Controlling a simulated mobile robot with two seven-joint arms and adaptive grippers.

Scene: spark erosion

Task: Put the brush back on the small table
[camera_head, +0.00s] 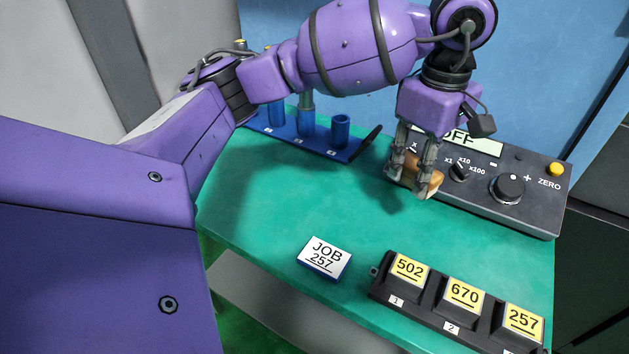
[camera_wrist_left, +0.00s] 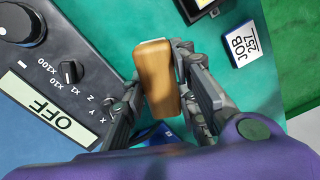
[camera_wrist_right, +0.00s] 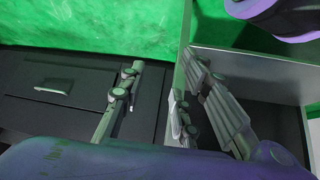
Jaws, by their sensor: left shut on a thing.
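The brush (camera_head: 433,184) shows as a wooden brown block held between the fingers of my left gripper (camera_head: 410,180). In the left wrist view the brush (camera_wrist_left: 160,75) fills the gap between the two fingers, which touch its sides. Any bristles are hidden. The gripper hangs above the green tabletop (camera_head: 270,205), just in front of the dark control box. I cannot tell whether this green table is the small table.
The control box (camera_head: 520,200) with display and knobs stands at the back right. A blue holder (camera_head: 330,148) with posts is at the back. A JOB 257 block (camera_head: 325,262) and a black rack (camera_head: 430,310) with yellow labels are in front. The middle tabletop is clear.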

